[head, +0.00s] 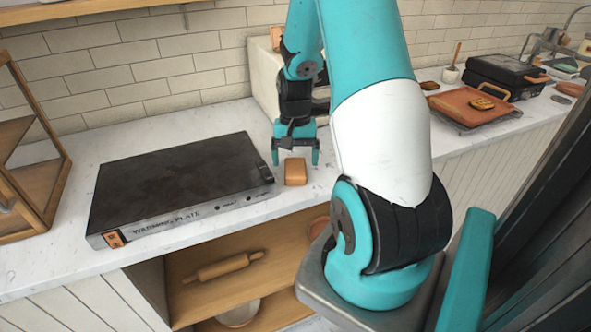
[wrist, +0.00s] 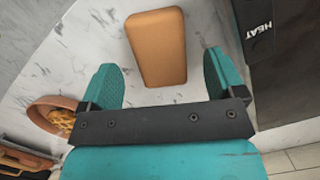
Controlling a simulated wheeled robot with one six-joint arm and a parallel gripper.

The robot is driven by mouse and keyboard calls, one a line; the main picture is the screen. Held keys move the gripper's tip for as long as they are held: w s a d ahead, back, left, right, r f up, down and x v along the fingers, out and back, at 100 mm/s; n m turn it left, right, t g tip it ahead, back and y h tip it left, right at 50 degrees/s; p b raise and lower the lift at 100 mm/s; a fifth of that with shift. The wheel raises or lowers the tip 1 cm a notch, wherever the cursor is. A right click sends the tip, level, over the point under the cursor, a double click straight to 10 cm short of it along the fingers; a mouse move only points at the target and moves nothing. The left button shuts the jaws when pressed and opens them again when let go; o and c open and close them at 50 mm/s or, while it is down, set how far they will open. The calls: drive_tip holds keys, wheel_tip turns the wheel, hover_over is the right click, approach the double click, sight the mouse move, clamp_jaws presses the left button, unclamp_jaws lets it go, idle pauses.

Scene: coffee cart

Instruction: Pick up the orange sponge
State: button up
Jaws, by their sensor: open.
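The orange sponge (head: 295,171) is a small rounded block lying on the white marble counter, just right of the warming plate. My gripper (head: 296,163) is open above the counter, its two teal fingers spread to either side of the sponge in the head view. In the wrist view the sponge (wrist: 157,47) lies beyond the fingertips, in line with the gap between the fingers of my gripper (wrist: 161,68). The fingers do not appear to touch it. Nothing is held.
The black warming plate (head: 180,180) stands close to the left of the sponge. The counter's front edge is near. A wooden shelf below holds a rolling pin (head: 224,266). An orange tray (head: 468,105) and a black press (head: 505,75) stand at the right.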

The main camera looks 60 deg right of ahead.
sight(295, 167)
drive_tip(key=shift+s+a+f, duration=0.1)
drive_tip(key=shift+a+f, duration=0.05)
drive_tip(key=shift+f, duration=1.35)
drive_tip(key=shift+f, duration=0.15)
drive_tip(key=c, duration=1.1)
drive_tip(key=shift+o, duration=0.2)
wheel_tip(295, 167, up, 20)
drive_tip(key=shift+r, duration=0.2)
